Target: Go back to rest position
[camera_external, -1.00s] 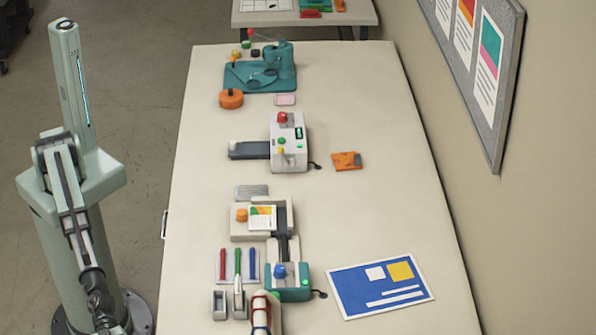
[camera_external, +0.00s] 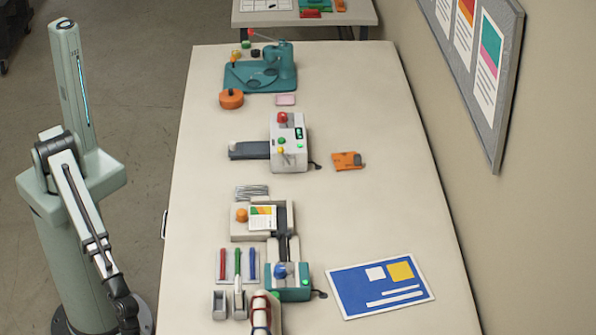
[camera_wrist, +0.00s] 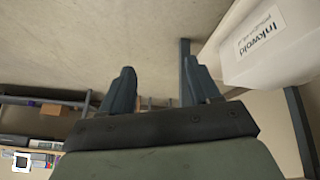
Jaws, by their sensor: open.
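My gripper (camera_wrist: 155,90) shows in the wrist view with its two dark fingers spread apart and nothing between them. It is open and empty. In the external view my arm hangs low at the left, beside the long table, and its lower end drops out of the bottom of the picture, so the gripper is hidden there. The wrist view looks away from the tabletop, toward a plain wall or floor surface, shelving and a white box.
The long table (camera_external: 350,215) carries a teal laminator (camera_external: 288,288), a white machine (camera_external: 288,150), a teal press (camera_external: 262,75), pens (camera_external: 237,263) and a blue card (camera_external: 380,285). The wrist view shows a white box labelled Inkwold (camera_wrist: 262,50) at right and a shelf (camera_wrist: 45,105) at left.

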